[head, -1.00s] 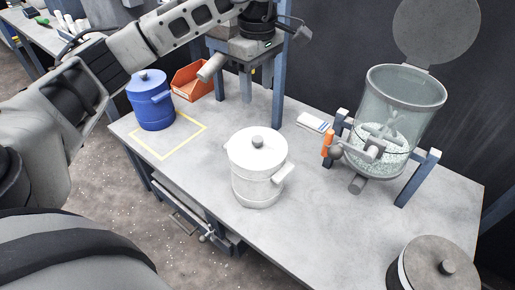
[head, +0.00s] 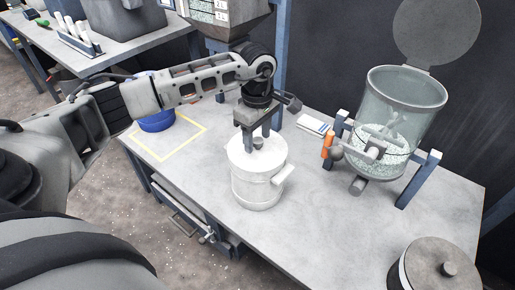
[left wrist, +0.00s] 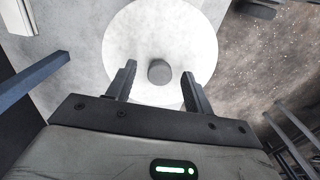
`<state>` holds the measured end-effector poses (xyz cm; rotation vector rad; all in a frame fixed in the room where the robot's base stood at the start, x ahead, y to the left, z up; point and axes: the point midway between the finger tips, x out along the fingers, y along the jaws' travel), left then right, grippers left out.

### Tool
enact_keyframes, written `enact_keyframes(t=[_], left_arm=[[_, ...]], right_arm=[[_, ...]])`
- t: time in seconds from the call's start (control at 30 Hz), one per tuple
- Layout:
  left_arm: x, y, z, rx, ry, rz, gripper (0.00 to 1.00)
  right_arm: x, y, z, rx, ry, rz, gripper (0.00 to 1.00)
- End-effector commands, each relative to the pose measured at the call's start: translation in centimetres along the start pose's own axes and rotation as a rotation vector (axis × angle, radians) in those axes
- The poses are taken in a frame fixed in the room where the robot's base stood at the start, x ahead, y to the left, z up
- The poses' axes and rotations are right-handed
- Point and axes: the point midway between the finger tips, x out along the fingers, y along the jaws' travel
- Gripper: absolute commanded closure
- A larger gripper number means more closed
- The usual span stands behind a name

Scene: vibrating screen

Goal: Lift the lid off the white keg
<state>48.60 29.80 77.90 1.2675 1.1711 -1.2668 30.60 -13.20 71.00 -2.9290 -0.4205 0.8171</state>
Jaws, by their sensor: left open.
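The white keg (head: 258,188) stands upright on the grey table, its side handle toward the right. Its white lid (head: 240,158) is seated on top, with a grey knob (head: 258,144) in the middle. My left gripper (head: 264,142) points down just over the lid. In the left wrist view the open fingers (left wrist: 158,80) lie on either side of the knob (left wrist: 159,71), with a gap on both sides. The lid (left wrist: 160,35) fills the upper middle of that view. I cannot tell how close the fingertips are to the lid surface. My right gripper is out of view.
A glass hopper (head: 405,110) on a blue stand is at the right. A grey-lidded drum (head: 435,262) is at the lower right.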

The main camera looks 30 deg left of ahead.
Motion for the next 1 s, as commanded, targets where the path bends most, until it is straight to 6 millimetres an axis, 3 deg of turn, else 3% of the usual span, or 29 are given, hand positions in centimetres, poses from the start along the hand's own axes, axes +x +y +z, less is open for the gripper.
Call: enact_keyframes(t=[0.23,0.4,0.43,0.77,1.0], left_arm=[[0.2,0.0,0.0,0.000,0.000,0.000,0.48],[0.2,0.0,0.0,0.000,0.000,0.000,0.95],[0.2,0.0,0.0,0.000,0.000,0.000,0.98],[-0.1,0.0,0.0,-0.001,0.000,0.002,0.98],[-2.5,0.1,0.0,-0.001,-0.001,0.005,0.98]], right_arm=[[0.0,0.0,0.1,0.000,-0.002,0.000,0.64],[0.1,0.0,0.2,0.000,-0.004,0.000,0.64],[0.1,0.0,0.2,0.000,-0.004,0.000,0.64],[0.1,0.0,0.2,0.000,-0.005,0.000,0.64],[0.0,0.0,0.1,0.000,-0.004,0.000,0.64]])
